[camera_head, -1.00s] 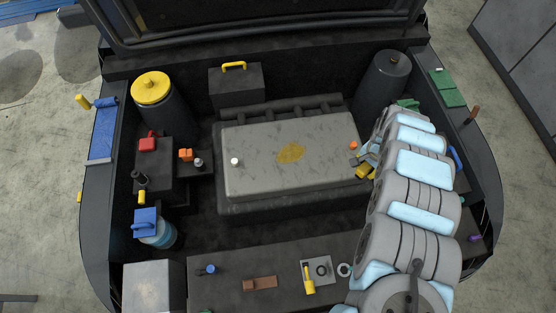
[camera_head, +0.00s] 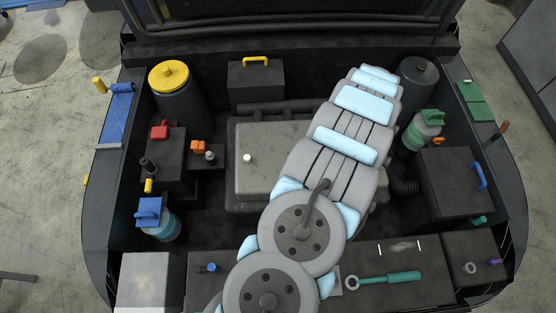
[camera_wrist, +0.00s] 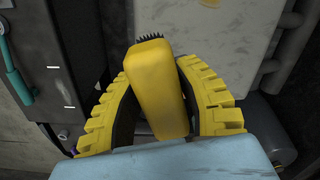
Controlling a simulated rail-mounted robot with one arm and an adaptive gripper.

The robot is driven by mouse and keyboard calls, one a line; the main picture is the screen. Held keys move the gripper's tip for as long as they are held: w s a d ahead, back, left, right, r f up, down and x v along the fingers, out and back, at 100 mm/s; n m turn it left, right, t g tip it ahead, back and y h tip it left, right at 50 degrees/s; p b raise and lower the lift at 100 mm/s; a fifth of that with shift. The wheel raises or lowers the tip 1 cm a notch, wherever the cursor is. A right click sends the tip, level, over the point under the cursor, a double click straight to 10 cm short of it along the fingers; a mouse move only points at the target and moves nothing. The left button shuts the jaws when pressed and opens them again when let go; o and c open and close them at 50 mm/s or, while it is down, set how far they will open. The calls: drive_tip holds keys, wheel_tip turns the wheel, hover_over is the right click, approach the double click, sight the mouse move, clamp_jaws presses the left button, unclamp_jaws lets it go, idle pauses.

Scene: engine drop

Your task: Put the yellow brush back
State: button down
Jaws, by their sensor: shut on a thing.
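The yellow brush (camera_wrist: 158,95) is between the yellow toothed fingers of my gripper (camera_wrist: 156,70) in the wrist view. Its dark bristles show at the far end. The gripper is shut on the brush's yellow body. In the head view, the gripper and brush are hidden behind my arm. The wrist view shows the grey engine cover (camera_wrist: 215,30) beyond them. A dark front shelf (camera_head: 370,260) carries two short white marks with a pale smear between them, also seen in the wrist view.
A teal wrench (camera_head: 385,279) lies on the front shelf. A green-capped bottle (camera_head: 425,128) and a dark box with a blue handle (camera_head: 455,180) stand at the right. A blue-capped bottle (camera_head: 157,222) and a yellow-lidded canister (camera_head: 170,75) stand at the left.

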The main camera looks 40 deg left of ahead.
drive_tip(key=s+a+f+m+b, duration=0.1)
drive_tip(key=s+a+f+b, duration=0.2)
drive_tip(key=s+a, duration=0.9)
drive_tip(key=s+a+f+m+b, duration=0.2)
drive_tip(key=s+a+f+b, duration=0.2)
drive_tip(key=s+a, duration=0.8)
drive_tip(key=shift+a+f+m, duration=0.3)
drive_tip(key=shift+a, duration=0.35)
drive_tip(key=shift+w+d+f+b, duration=0.55)
drive_tip(key=shift+w+f+b, duration=0.75)
drive_tip(key=shift+w, duration=0.85)
drive_tip(key=shift+w+d+f+b, duration=0.55)
drive_tip(key=shift+w+f+b, duration=0.3)
drive_tip(key=shift+w+f, duration=1.1)
drive_tip(key=shift+w+d+f+b, duration=0.55)
drive_tip(key=shift+w+f+b, duration=0.6)
drive_tip(key=shift+w, duration=1.2)
drive_tip(key=shift+f, duration=0.1)
